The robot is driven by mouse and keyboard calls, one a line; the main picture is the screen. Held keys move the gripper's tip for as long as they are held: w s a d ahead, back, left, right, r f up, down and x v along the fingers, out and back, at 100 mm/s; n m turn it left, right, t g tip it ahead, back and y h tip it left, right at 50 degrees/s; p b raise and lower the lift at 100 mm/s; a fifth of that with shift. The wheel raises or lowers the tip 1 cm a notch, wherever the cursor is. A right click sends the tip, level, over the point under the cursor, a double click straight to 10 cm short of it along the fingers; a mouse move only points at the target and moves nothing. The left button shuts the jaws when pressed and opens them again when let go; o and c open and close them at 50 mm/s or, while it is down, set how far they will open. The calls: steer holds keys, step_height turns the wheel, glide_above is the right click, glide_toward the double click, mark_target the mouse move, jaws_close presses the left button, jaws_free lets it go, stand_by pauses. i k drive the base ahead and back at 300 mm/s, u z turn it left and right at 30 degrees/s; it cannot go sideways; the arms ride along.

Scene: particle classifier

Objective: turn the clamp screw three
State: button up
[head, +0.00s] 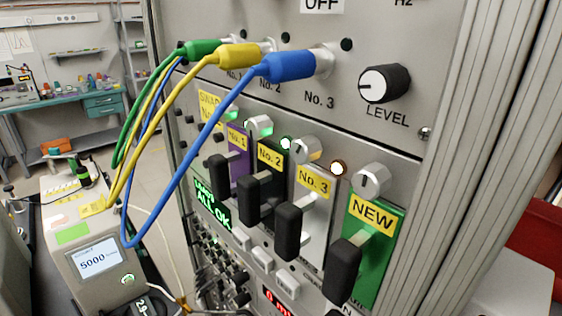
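A silver clamp screw (307,150) sits above the module labelled No. 3 (313,182) in the head view; by its place it is the third. Its face is small and slanted, so its slot angle is hard to read. Another silver screw (259,126) sits above the black No. 2 module (270,156). A third screw (371,181), with a dark mark on its face, sits above the green NEW module (385,246). The No. 1 screw is not clearly visible. My gripper is not in view, and nothing touches the screws.
Black handles (289,231) stick out below the labels. A green lamp (285,143) and an amber-ringed lamp (338,168) are lit. Green, yellow and blue cables (290,66) hang in front at left. A LEVEL knob (385,83) is above. A device with a screen (98,258) stands lower left.

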mark_target(304, 149)
steer(key=z, duration=0.55)
steer(key=k, duration=1.1)
steer(key=u, duration=1.1)
steer(key=i, duration=1)
steer(key=z, duration=0.05)
